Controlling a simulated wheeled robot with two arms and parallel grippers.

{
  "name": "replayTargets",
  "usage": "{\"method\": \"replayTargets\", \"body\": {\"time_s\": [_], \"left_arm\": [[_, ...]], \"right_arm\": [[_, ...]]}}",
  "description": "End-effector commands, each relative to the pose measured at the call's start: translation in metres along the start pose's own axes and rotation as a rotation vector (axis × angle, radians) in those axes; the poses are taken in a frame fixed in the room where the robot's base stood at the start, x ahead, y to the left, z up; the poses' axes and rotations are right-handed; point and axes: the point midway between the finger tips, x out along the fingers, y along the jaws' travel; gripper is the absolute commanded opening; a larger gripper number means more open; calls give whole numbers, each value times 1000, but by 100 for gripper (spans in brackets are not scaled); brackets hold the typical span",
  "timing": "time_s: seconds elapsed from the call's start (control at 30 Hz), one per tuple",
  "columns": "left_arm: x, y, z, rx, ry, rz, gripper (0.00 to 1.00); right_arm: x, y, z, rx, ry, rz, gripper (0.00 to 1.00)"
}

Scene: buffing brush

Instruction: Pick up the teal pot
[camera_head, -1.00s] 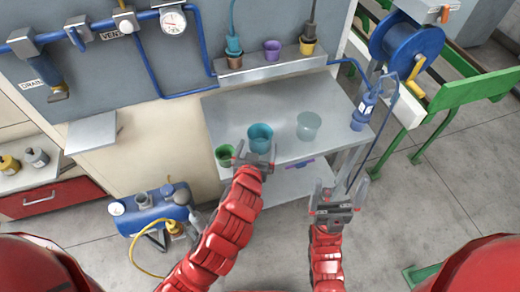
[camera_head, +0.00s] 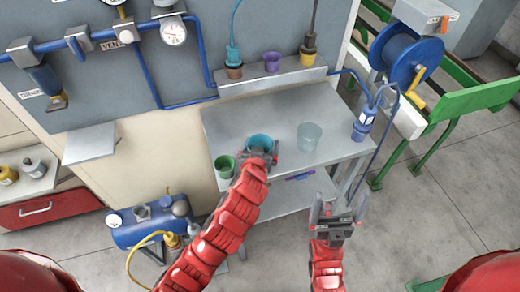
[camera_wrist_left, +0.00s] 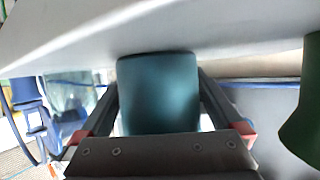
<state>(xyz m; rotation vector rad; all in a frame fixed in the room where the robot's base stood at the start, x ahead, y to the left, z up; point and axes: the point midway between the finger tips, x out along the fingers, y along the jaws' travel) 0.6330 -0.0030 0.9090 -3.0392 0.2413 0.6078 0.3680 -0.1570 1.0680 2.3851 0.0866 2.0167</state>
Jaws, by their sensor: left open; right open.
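The teal pot (camera_head: 261,141) stands on the grey metal table, partly hidden behind my left gripper in the head view. My left gripper (camera_head: 262,151) is open at the pot. In the left wrist view the teal pot (camera_wrist_left: 160,92) sits between the two open fingers of the left gripper (camera_wrist_left: 160,100), one finger on each side; I cannot tell if they touch it. My right gripper (camera_head: 338,208) is open and empty, in front of the table's right side.
A green pot (camera_head: 225,166) stands close to the left and a clear glass pot (camera_head: 309,136) to the right. A blue bottle (camera_head: 363,124) is near the table's (camera_head: 235,119) right edge. A brown pot (camera_head: 234,71) and a purple pot (camera_head: 272,61) sit on the back ledge.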

Motion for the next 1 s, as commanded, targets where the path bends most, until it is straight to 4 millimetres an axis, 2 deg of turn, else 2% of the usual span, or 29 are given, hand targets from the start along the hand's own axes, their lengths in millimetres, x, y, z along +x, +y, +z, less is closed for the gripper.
{"method": "replayTargets", "body": {"time_s": [0.17, 0.5, 0.8, 1.0], "left_arm": [[0, 0, 0, 0, 1, 1, 98], [0, 0, 0, 0, 1, 1, 37], [-1, 0, -3, -1, 3, 1, 35], [-10, 0, -24, -4, 9, 2, 35]], "right_arm": [[0, 0, 0, 0, 0, 0, 100], [0, 0, 0, 0, 0, 0, 100], [-1, 0, 0, 0, 0, 0, 100], [-8, 0, 1, 0, 0, 0, 100]]}}
